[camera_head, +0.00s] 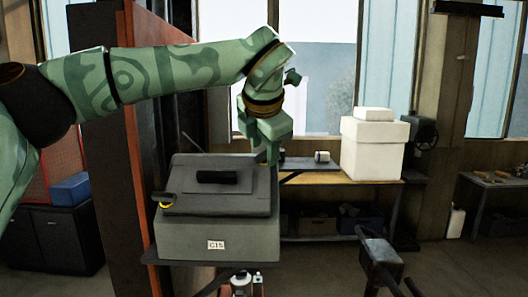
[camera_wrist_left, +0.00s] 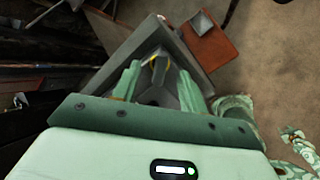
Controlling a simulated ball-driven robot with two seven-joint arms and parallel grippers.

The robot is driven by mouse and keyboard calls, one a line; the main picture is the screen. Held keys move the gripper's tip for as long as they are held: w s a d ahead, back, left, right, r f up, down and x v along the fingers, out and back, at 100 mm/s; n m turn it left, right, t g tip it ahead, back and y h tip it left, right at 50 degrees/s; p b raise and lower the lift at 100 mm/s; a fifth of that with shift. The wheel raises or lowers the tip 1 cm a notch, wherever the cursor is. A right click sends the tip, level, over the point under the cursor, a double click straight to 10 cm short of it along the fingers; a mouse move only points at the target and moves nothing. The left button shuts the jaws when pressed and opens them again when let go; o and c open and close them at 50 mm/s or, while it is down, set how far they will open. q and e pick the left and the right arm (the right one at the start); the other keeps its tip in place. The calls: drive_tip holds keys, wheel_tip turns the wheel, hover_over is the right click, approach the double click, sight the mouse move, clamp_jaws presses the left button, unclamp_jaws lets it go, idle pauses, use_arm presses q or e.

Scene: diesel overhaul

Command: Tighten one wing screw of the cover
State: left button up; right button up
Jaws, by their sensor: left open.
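The grey cover (camera_head: 218,187) with a black handle (camera_head: 217,177) sits on a grey box (camera_head: 215,238) labelled C15. My left gripper (camera_head: 271,157) points down at the cover's right side and hides that edge. In the left wrist view its two green fingers (camera_wrist_left: 158,78) are apart. A yellow piece (camera_wrist_left: 155,62) shows between and beyond the fingers; I cannot tell whether they touch it.
A tall rust-red panel (camera_head: 110,130) stands left of the box. White boxes (camera_head: 374,145) stand on a bench behind at the right. A dark metal object (camera_head: 382,258) stands at the front right. A small white cylinder (camera_head: 322,156) lies on the bench.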

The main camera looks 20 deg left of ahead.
use_arm(q)
drive_tip(key=shift+v, duration=1.35)
drive_tip(key=shift+c, duration=0.6)
drive_tip(key=n+t+h+b, duration=0.1)
drive_tip(key=n+b, duration=0.5)
drive_tip(key=n, duration=0.5)
drive_tip(key=n+t+b, duration=0.1)
drive_tip(key=n+b, duration=0.6)
drive_tip(key=n, duration=0.5)
drive_tip(key=n+t+h+b, duration=0.1)
drive_tip(key=n+b, duration=0.5)
drive_tip(key=n, duration=0.6)
drive_tip(key=shift+w+f+h, duration=0.15)
drive_tip(key=shift+f+h, duration=0.1)
drive_tip(key=shift+h, duration=0.05)
drive_tip(key=shift+a, duration=0.15)
